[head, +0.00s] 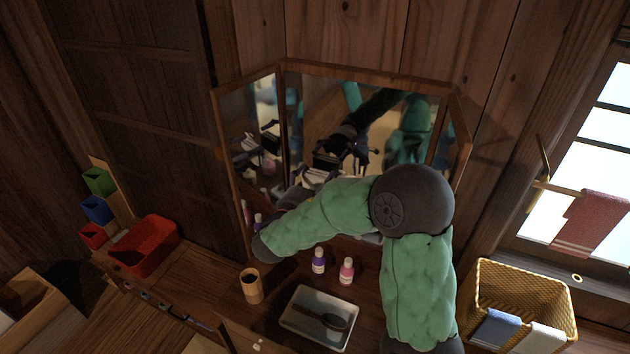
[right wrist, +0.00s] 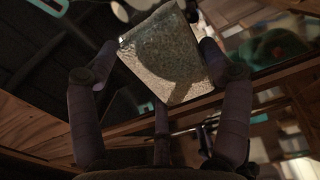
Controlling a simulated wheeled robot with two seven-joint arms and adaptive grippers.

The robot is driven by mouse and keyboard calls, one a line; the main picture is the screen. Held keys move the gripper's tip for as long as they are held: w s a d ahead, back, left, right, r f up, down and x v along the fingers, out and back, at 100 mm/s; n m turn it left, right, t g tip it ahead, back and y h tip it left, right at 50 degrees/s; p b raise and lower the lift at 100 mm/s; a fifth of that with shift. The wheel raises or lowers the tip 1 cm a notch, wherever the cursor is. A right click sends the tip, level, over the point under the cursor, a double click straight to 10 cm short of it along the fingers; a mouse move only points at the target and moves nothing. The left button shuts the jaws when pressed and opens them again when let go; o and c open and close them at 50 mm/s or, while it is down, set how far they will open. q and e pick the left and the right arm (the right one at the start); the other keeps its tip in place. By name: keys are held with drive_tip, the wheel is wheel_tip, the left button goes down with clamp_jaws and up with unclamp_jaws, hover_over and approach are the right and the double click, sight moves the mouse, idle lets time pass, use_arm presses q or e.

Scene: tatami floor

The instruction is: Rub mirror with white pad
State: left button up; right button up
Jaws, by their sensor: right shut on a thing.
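The mirror (head: 315,105) is a three-panel one in a wooden frame, standing at the back of the wooden dresser against the wall. Its middle panel reflects my arm and gripper. My right arm bends across in front of the mirror's lower part, and its forearm hides much of my right gripper in the head view. In the right wrist view my right gripper (right wrist: 158,49) is shut on the white pad (right wrist: 168,58), a pale square held between the fingertips. The mirror's glass and frame lie close by; I cannot tell whether the pad touches the glass. My left gripper is not in view.
On the dresser stand a purple bottle (head: 319,261), a pink bottle (head: 346,271), a wooden cup (head: 251,286) and a tray (head: 287,317) with a dark brush (head: 318,318). A red box (head: 143,247) is left. A yellow basket (head: 557,300) with cloths stands right.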

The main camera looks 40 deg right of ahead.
sight(340, 175)
drive_tip(key=shift+b+x, duration=0.4)
drive_tip(key=shift+x, duration=0.5)
drive_tip(key=shift+s, duration=0.1)
drive_tip(key=shift+s+d+b, duration=0.35)
drive_tip(key=shift+s+b, duration=0.2)
drive_tip(key=shift+s, duration=0.15)
drive_tip(key=shift+s+d+b, duration=0.3)
drive_tip(key=shift+s+b, duration=0.25)
drive_tip(key=shift+s, duration=0.15)
drive_tip(key=shift+s+d+b, duration=0.55)
drive_tip(key=shift+s+b, duration=0.35)
drive_tip(key=shift+b, duration=0.95)
drive_tip(key=shift+s+d+b, duration=0.5)
drive_tip(key=shift+s+b, duration=0.35)
drive_tip(key=shift+b, duration=1)
drive_tip(key=shift+w+a+b, duration=0.2)
drive_tip(key=shift+w+a, duration=0.05)
drive_tip(key=shift+w, duration=0.25)
drive_tip(key=shift+w+a+b, duration=0.2)
drive_tip(key=shift+w+a, duration=0.05)
drive_tip(key=shift+w, duration=0.25)
drive_tip(key=shift+w+a+r+b, duration=0.1)
drive_tip(key=shift+w+a+b, duration=0.25)
drive_tip(key=shift+w, duration=0.4)
drive_tip(key=shift+w+a+f+b, duration=0.1)
drive_tip(key=shift+w+a, duration=0.3)
drive_tip(key=shift+w, duration=0.35)
drive_tip(key=shift+w+a+r+b, duration=0.1)
drive_tip(key=shift+w+a+b, duration=0.25)
drive_tip(key=shift+w, duration=0.4)
